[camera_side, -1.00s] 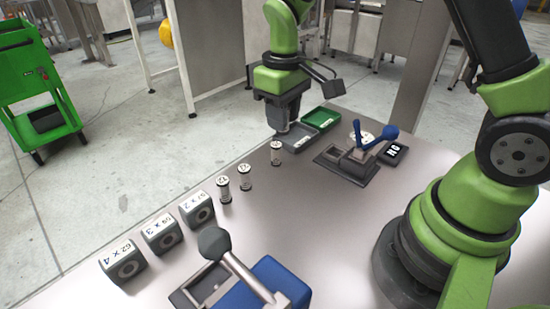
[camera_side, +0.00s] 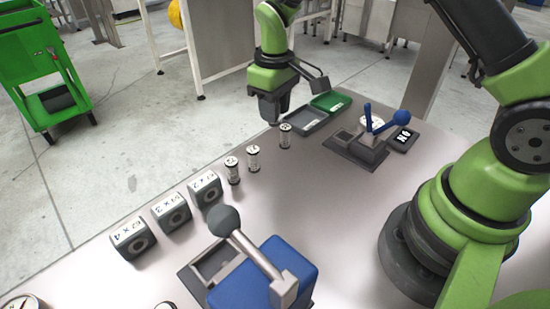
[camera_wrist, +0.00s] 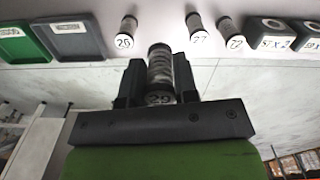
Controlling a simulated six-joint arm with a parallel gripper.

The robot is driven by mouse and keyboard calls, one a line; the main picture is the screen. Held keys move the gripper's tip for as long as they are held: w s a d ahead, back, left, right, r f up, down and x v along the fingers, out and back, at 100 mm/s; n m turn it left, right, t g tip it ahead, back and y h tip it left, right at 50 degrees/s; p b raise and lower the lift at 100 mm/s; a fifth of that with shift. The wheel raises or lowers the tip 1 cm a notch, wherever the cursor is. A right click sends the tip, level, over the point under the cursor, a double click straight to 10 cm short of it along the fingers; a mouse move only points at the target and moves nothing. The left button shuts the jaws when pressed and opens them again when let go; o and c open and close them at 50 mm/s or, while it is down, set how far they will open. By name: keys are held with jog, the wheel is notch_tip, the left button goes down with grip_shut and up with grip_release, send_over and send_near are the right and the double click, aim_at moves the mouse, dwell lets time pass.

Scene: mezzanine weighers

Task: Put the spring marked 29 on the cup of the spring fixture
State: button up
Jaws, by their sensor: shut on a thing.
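My gripper (camera_wrist: 158,88) is shut on a dark coil spring (camera_wrist: 160,65) with pale bands; its end label looks like 29, though the last digit is not sharp. In the side view my gripper (camera_side: 270,112) is above the far edge of the table, and the held spring cannot be made out there. A fixture with blue levers (camera_side: 372,130) stands at the back right beside a small dark display (camera_side: 402,139). A blue-bodied fixture with a grey ball lever (camera_side: 262,275) stands in front. I cannot tell which is the spring fixture; no cup is clear.
Three springs stand on the table, labels seemingly 26 (camera_wrist: 125,32), 27 (camera_wrist: 196,33) and 22 (camera_wrist: 231,34). Several grey labelled blocks (camera_side: 170,212) line the left. A grey tray (camera_side: 305,121) and green tray (camera_side: 331,102) lie behind. The middle table is clear.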

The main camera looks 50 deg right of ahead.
aim_at(275, 159)
notch_tip(275, 159, down, 10)
jog(key=shift+r, duration=0.2)
dwell(0.4)
jog(key=shift+f, duration=0.15)
jog(key=o, duration=0.9)
